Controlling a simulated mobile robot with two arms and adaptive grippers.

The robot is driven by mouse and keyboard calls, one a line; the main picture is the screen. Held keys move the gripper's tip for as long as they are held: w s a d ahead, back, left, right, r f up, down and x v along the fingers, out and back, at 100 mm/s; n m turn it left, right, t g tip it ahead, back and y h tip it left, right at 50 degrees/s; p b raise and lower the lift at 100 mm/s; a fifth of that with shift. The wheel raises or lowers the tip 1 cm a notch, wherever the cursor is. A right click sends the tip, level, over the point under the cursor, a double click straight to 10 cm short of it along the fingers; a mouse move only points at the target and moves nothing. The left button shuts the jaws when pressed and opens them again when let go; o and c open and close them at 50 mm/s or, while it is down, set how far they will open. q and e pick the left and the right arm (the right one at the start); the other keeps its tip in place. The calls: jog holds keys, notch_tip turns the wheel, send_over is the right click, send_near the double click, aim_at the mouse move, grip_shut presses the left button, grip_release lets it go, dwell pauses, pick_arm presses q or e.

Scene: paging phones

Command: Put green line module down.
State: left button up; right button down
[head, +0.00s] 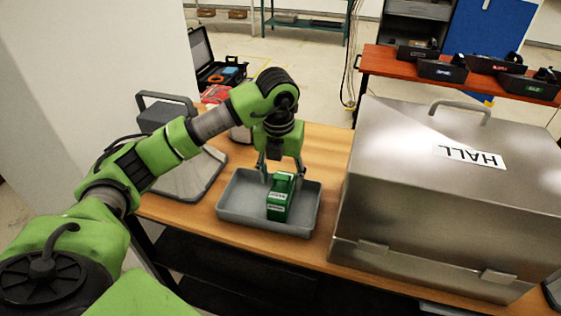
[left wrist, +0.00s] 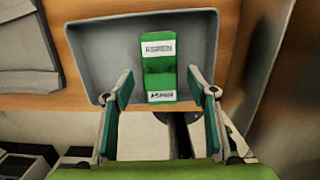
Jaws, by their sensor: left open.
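The green line module (head: 281,198) sits in a grey tray (head: 235,222) on the wooden table. In the left wrist view the module (left wrist: 159,70) bears white labels reading ASPEN and lies inside the tray (left wrist: 95,55), with bare tray floor on both sides. My left gripper (head: 281,176) is just above the module's far end in the head view. In the left wrist view its fingers (left wrist: 163,92) stand apart on either side of the module's near end, with gaps to it. My right gripper is not in view.
A large metal case (head: 440,190) labelled HALL stands right of the tray. A grey device (head: 185,175) stands left of it. An open black case (head: 218,68) is behind. Several black phones rest on a reddish table (head: 395,68) at the back right.

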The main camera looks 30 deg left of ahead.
aim_at(280, 189)
pick_arm(q)
notch_tip(280, 189, up, 9)
jog(key=s+b, duration=0.1)
jog(key=shift+d, duration=0.15)
dwell(0.3)
